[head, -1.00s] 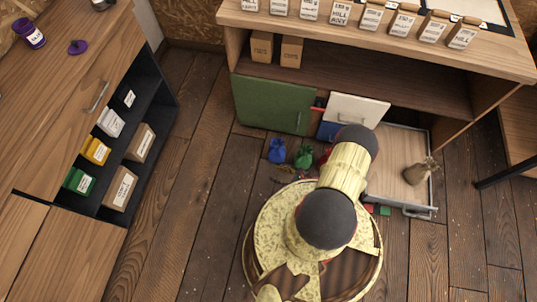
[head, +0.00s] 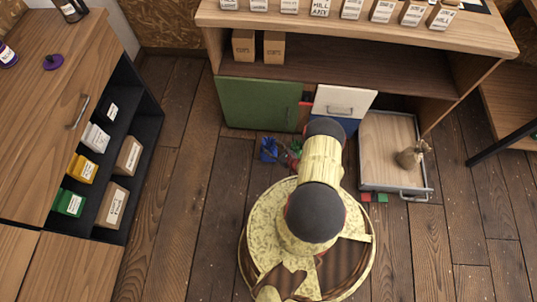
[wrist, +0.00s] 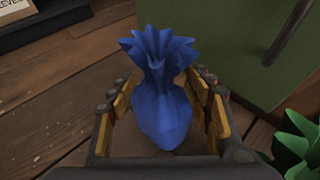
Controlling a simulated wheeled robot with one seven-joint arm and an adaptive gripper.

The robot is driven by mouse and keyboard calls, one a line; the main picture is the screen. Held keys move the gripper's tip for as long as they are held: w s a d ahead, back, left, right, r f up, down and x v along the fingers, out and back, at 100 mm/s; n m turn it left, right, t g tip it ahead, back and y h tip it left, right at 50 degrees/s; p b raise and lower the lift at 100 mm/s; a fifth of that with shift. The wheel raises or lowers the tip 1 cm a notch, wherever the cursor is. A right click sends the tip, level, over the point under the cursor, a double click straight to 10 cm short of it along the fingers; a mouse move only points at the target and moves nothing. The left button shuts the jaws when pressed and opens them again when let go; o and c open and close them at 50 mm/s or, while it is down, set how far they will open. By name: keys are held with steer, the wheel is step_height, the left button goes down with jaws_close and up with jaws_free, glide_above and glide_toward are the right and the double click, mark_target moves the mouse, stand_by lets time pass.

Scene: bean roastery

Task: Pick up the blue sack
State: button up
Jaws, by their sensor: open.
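My gripper (wrist: 163,105) is open, with one yellow-padded finger on each side of the sack. I cannot tell whether either finger touches it. In the head view the blue sack (head: 268,149) is small and partly covered by my gripper (head: 275,156), in front of the green cabinet door. The green sack (head: 296,147) stands just right of it and shows at the right edge of the wrist view (wrist: 298,145).
A green cabinet door (head: 258,104) is close behind the sack. An open drawer (head: 385,135) holding a tan sack (head: 408,157) juts out at right. A dark shelf unit (head: 140,110) stands at left; floor between is clear.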

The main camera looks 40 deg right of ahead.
steer(key=shift+b+x, duration=0.3)
steer(key=shift+x, duration=0.95)
steer(key=c, duration=0.3)
steer(key=shift+s+a, duration=0.1)
jaws_close()
